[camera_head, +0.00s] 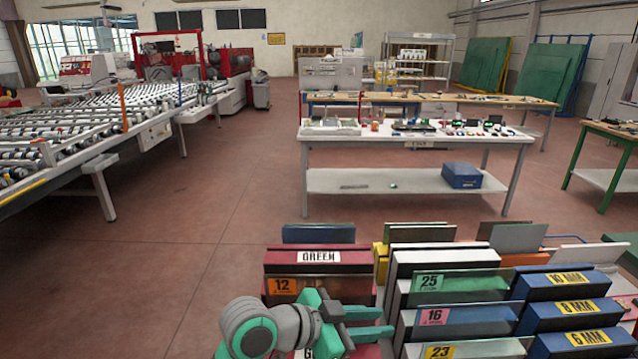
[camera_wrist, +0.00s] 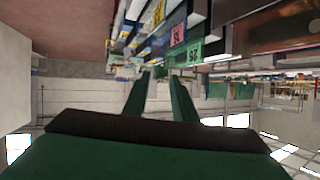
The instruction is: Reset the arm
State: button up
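My gripper (camera_head: 388,322) is at the bottom centre of the head view, in front of the rack of coloured binder-like blocks. Its two green fingers are apart with nothing between them. In the wrist view my gripper (camera_wrist: 162,78) also shows both fingers spread and empty. The arm is folded low and points to the right, close to the red block labelled 12 (camera_head: 318,288) and the white block (camera_head: 440,258). The wrist view is turned over, with the labelled blocks at its top. I cannot tell whether the fingers touch any block.
Blue blocks (camera_head: 568,310) with yellow labels stand at the right. A white workbench (camera_head: 340,140) with small items stands behind the rack, and a blue box (camera_head: 461,176) is on its shelf. A roller conveyor (camera_head: 60,150) is at left. The red floor (camera_head: 200,240) between is clear.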

notch_tip(320, 180, down, 6)
jog(key=w+d+n+t, duration=0.3)
jog(key=n+t, duration=0.6)
jog(key=n, duration=0.1)
jog(key=s+a+f+n+t+y, duration=0.1)
jog(key=s+a+f+n+y, duration=0.25)
jog(key=s+f, duration=0.35)
jog(key=s+a+f+n+t+y, duration=0.1)
jog(key=s+a+f+n+y, duration=0.1)
jog(key=s+f+n+y, duration=0.45)
jog(key=s+a+f+m, duration=0.1)
jog(key=s+a+m, duration=0.1)
jog(key=s, duration=0.6)
jog(key=s+a+f+m+y, duration=0.1)
jog(key=s+a+f+m, duration=0.1)
jog(key=s, duration=0.6)
jog(key=s+a+f+m, duration=0.1)
jog(key=s+a, duration=0.3)
jog(key=s, duration=0.4)
jog(key=shift+f+m+g+y, duration=0.4)
jog(key=shift+f, duration=0.05)
